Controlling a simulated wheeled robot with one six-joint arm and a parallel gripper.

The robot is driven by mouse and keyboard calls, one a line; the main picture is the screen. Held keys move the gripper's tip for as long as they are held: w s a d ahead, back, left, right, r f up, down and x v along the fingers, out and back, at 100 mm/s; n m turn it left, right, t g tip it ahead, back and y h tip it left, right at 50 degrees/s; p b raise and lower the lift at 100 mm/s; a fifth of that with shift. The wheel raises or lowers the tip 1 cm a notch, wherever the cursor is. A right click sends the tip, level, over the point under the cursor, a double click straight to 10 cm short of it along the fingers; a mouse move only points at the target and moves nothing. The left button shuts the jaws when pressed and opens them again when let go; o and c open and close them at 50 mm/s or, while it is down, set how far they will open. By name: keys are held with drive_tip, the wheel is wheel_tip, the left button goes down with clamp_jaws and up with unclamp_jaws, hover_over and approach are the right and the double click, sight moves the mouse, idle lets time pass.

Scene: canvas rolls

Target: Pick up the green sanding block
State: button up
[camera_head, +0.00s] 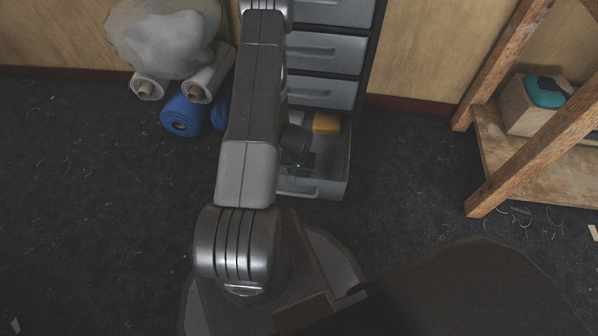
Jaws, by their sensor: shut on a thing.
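My gripper (299,163) is low inside the open bottom drawer (330,188) of the grey cabinet, at the end of my arm. It is small and dark in this view, and my arm covers part of it. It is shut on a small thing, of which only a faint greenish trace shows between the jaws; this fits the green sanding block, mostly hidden. I cannot tell whether the block touches the drawer floor.
A yellow-orange block (326,122) lies at the back of the drawer. Closed drawers (326,52) rise above it. A wooden rack (540,165) with a box stands right. Dark floor is mostly open.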

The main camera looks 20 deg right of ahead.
drive_tip(key=shift+r+p, duration=4.5)
drive_tip(key=shift+r, duration=0.55)
